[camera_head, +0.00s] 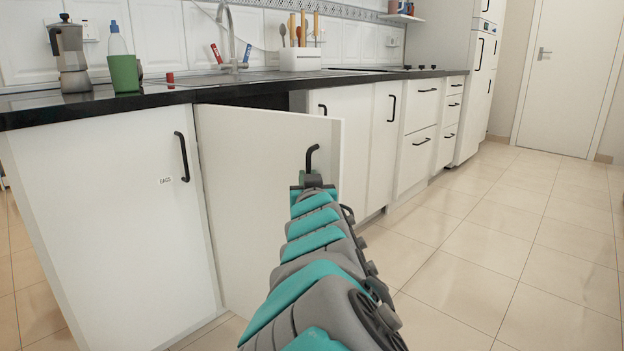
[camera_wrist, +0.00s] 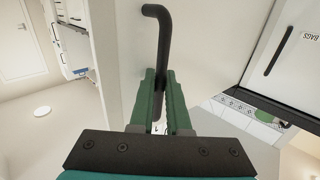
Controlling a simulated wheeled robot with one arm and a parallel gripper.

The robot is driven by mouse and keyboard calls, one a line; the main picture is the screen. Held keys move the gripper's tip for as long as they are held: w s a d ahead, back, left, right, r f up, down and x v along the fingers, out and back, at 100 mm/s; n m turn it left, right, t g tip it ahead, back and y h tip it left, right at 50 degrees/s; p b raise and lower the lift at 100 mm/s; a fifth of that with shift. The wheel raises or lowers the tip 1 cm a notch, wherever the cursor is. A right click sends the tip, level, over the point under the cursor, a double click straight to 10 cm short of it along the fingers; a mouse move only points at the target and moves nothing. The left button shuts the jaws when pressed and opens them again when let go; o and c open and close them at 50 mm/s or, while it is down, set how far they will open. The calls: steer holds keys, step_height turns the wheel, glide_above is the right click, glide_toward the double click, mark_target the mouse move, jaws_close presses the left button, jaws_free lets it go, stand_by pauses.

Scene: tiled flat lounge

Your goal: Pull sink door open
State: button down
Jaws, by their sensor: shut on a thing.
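The white sink door (camera_head: 262,190) stands partly open, swung out from the counter with its left side by the bags cabinet. A dark gap shows above it under the worktop. Its black bar handle (camera_head: 313,152) is near the free right edge. My gripper (camera_head: 312,181) is at the handle's lower part. In the wrist view, the green fingers of my gripper (camera_wrist: 161,100) are closed around the black handle (camera_wrist: 162,45), and its bent upper end sticks out beyond them. The cabinet interior is mostly hidden behind the door.
A closed cabinet labelled bags (camera_head: 115,235) stands left of the door. More white cabinets and drawers (camera_head: 418,155) line the right. The black worktop (camera_head: 160,97) carries a moka pot (camera_head: 70,58), a green-based bottle (camera_head: 123,72) and a utensil holder (camera_head: 300,60). Tiled floor (camera_head: 480,240) is clear at right.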

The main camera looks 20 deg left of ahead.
steer(key=shift+s+a+r, duration=0.1)
steer(key=shift+s+a, duration=0.05)
steer(key=shift+a, duration=0.1)
steer(key=c, duration=0.9)
jaws_free()
steer(key=shift+a, duration=0.1)
